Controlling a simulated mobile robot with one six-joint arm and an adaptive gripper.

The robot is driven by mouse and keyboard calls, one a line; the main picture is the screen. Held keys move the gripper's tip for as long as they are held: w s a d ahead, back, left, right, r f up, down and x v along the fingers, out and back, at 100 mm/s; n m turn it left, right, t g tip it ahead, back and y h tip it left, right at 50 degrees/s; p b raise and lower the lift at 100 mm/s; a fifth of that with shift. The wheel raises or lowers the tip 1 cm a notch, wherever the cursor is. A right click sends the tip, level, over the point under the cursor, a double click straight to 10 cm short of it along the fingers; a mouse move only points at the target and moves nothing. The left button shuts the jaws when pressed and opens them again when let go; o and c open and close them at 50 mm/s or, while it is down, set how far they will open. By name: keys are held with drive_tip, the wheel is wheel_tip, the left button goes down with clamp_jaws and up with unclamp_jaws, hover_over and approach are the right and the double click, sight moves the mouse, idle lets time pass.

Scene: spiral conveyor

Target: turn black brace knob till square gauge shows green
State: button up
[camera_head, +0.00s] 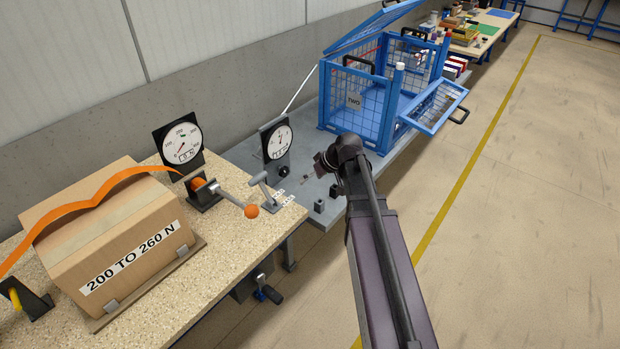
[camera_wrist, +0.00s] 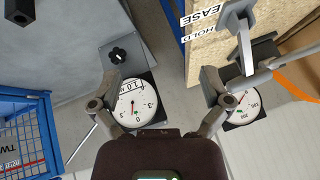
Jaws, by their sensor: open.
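The black knob (camera_wrist: 117,54) is a lobed knob on a grey block in the wrist view. It shows small and dark in the head view (camera_head: 283,171), below a round white dial on a black plate (camera_head: 278,142). That dial also shows in the wrist view (camera_wrist: 132,107), with a red needle and a scale around 0; I see no clear green on it. My gripper (camera_wrist: 165,90) is open and empty, its fingers spread above the knob and dial and apart from the knob. In the head view my gripper (camera_head: 330,160) is over the grey bench, its fingertips hard to make out.
A blue mesh cage (camera_head: 330,100) marked TWO stands behind, its lid up and front flap lowered. At left are a strapped cardboard box (camera_head: 120,225), a second dial (camera_head: 182,143), an orange-ended lever (camera_head: 251,211) and a grey lever (camera_head: 262,182). Floor at right is clear.

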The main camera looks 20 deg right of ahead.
drive_tip(key=s+a+g, duration=0.1)
drive_tip(key=s, duration=0.2)
drive_tip(key=s+a+f+m+h, duration=0.1)
drive_tip(key=s, duration=0.2)
drive_tip(key=s+a+f+m+g+h, duration=0.1)
drive_tip(key=s, duration=0.2)
drive_tip(key=shift+s+a+f+g, duration=0.1)
drive_tip(key=shift+a+f+g, duration=0.2)
drive_tip(key=shift+a, duration=0.1)
drive_tip(key=s+m+g+h, duration=0.1)
drive_tip(key=s+m+h, duration=0.1)
drive_tip(key=s, duration=0.6)
drive_tip(key=shift+a+f+m+g+h, duration=0.3)
drive_tip(key=shift+a+f+h, duration=0.1)
drive_tip(key=shift+h, duration=0.4)
drive_tip(key=shift+s, duration=0.1)
drive_tip(key=c, duration=0.6)
